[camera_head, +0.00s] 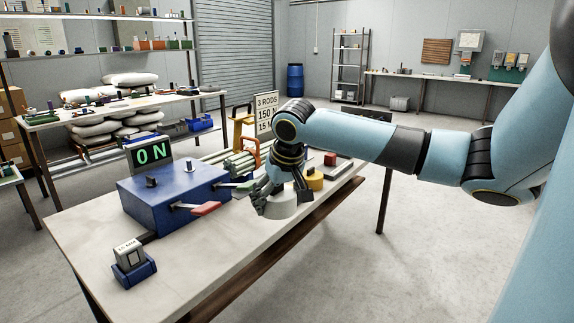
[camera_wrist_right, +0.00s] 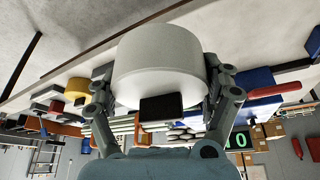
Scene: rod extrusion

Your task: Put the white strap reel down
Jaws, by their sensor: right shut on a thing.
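The white strap reel (camera_head: 281,207) is at the front edge of the workbench (camera_head: 215,262), with my right gripper (camera_head: 279,192) over it. In the right wrist view the reel (camera_wrist_right: 160,58) fills the space between the two fingers, which press on its left and right sides. A small dark block (camera_wrist_right: 161,107) shows at the reel's near face. I cannot tell whether the reel's underside touches the bench top. My left gripper is not in view.
The bench's front left is mostly clear, beside a small blue gauge (camera_head: 133,267).

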